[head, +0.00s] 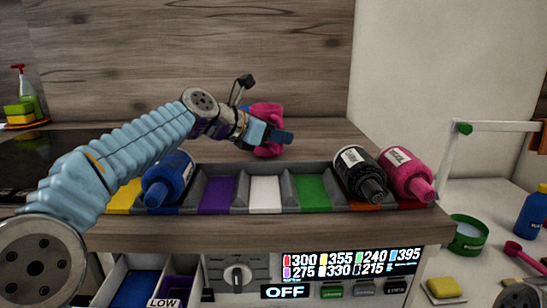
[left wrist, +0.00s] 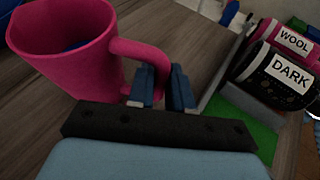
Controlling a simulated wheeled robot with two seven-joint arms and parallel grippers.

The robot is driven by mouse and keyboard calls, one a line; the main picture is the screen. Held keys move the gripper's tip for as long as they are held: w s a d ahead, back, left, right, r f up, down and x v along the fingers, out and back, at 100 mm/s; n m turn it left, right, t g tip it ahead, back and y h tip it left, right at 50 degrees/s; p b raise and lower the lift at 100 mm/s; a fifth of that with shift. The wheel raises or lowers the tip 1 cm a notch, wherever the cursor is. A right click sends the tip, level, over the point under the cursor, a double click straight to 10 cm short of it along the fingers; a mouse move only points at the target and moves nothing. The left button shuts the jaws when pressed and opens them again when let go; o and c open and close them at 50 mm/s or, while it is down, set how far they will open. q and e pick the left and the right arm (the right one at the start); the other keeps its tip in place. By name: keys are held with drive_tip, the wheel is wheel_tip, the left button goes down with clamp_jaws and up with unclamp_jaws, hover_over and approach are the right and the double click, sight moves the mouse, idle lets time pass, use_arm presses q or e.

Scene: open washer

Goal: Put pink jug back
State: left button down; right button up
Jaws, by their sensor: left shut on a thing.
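The pink jug (head: 266,118) is over the wooden counter, behind the dispenser tray, in the head view. In the left wrist view the jug (left wrist: 68,52) fills the upper left, with something blue inside. My left gripper (head: 276,134) is at the jug's handle; its blue fingers (left wrist: 163,86) are close together there and shut on the handle. The jug's far side is hidden, and I cannot tell whether its base touches the counter.
The tray (head: 227,211) has coloured slots. A blue bottle (head: 168,180) lies at its left; a black DARK bottle (head: 360,172) and a pink WOOL bottle (head: 405,172) lie at its right. A green tub (head: 467,236) and yellow sponge (head: 444,288) stand at the right.

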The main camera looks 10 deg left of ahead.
use_arm(q)
drive_tip(key=shift+f+b, duration=0.3)
drive_tip(key=shift+f, duration=0.2)
idle(0.3)
drive_tip(key=c, duration=0.8)
unclamp_jaws()
drive_tip(key=c, duration=0.4)
drive_tip(key=p+v, duration=0.1)
drive_tip(key=v, duration=0.8)
